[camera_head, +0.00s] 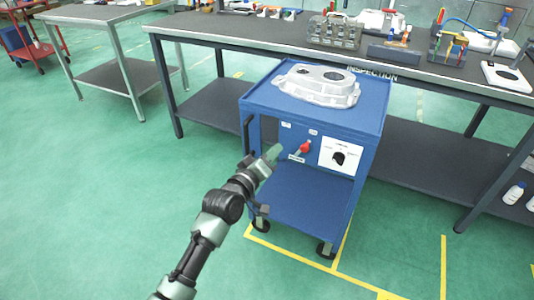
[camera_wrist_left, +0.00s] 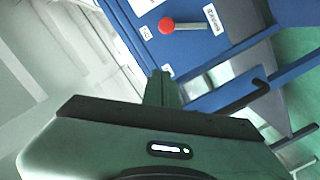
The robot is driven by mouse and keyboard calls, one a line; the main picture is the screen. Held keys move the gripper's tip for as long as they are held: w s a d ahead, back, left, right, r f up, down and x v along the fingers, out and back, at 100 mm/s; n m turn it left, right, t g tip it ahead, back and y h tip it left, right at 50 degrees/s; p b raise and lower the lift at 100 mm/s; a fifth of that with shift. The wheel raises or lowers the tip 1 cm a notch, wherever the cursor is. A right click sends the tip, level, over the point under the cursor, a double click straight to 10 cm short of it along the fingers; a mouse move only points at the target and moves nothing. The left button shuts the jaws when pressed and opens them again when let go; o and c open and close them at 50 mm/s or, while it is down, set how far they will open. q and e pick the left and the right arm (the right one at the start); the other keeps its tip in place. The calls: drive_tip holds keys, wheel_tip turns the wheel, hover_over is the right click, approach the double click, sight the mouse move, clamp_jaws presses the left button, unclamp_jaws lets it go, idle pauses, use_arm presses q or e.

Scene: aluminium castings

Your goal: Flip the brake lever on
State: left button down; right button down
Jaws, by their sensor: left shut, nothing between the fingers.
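The brake lever, with a red knob (camera_head: 305,147), is on the front panel of a blue cart (camera_head: 262,100), between small white labels. In the left wrist view the red knob (camera_wrist_left: 166,26) is at the top, with its grey shaft running right toward a white label. My left gripper (camera_head: 272,152) is shut and empty, just left of the lever and apart from it in the head view. The closed fingers (camera_wrist_left: 162,88) also show in the left wrist view, below the knob. The right gripper is not in view.
A casting (camera_head: 318,84) lies on the cart's top. A white dial plate (camera_head: 341,157) is right of the lever. A dark cart handle (camera_head: 248,135) is at the left edge. A workbench (camera_head: 240,30) with tools stands behind. Green floor (camera_head: 110,210) is clear at left.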

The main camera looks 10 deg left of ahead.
use_arm(q)
drive_tip(key=shift+v, duration=1.5)
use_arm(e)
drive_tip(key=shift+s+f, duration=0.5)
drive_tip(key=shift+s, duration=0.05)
use_arm(q)
drive_tip(key=shift+a, duration=0.1)
